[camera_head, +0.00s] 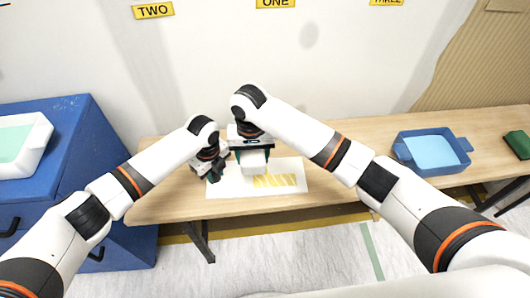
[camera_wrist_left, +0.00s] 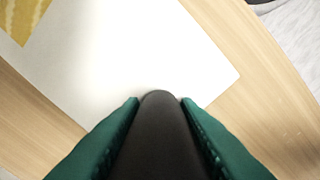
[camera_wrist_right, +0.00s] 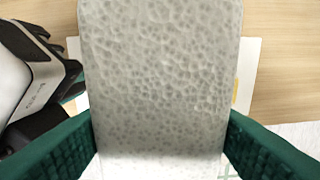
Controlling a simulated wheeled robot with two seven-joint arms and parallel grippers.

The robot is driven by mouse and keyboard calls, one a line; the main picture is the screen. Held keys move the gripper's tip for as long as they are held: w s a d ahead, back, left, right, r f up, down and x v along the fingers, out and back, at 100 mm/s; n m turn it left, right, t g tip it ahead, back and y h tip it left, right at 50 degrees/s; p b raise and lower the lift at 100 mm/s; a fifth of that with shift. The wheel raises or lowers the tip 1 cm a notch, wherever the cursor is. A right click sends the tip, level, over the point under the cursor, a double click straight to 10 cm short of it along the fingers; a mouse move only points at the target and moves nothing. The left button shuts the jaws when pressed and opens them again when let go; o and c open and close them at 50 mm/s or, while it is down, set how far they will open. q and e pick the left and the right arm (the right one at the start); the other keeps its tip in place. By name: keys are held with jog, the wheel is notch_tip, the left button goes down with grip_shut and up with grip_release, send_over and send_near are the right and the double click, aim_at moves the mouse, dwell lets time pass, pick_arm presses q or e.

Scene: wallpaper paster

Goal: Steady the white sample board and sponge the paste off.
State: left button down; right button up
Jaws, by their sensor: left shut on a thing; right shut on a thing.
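The white sample board (camera_head: 225,189) lies flat on the wooden table. Striped yellow paste (camera_head: 276,181) covers a patch right of its middle; part of it shows in the left wrist view (camera_wrist_left: 20,18). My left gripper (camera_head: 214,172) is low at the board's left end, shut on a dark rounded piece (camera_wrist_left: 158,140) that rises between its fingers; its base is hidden. My right gripper (camera_head: 253,153) is shut on a pale, porous sponge (camera_wrist_right: 160,80) over the board, left of the paste. I cannot tell whether the sponge touches the board.
A blue tub (camera_head: 403,151) with light blue contents stands on the table at right, beside a green object (camera_head: 518,144). A blue cabinet (camera_head: 105,185) at left carries a white tray (camera_head: 42,141). The table (camera_head: 340,135) between board and tub is clear.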

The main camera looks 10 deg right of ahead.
pick_arm(q)
jog(key=shift+s+f, duration=0.1)
jog(key=shift+f, duration=0.05)
pick_arm(e)
jog(key=shift+s, duration=0.1)
jog(key=shift+f, duration=3.25)
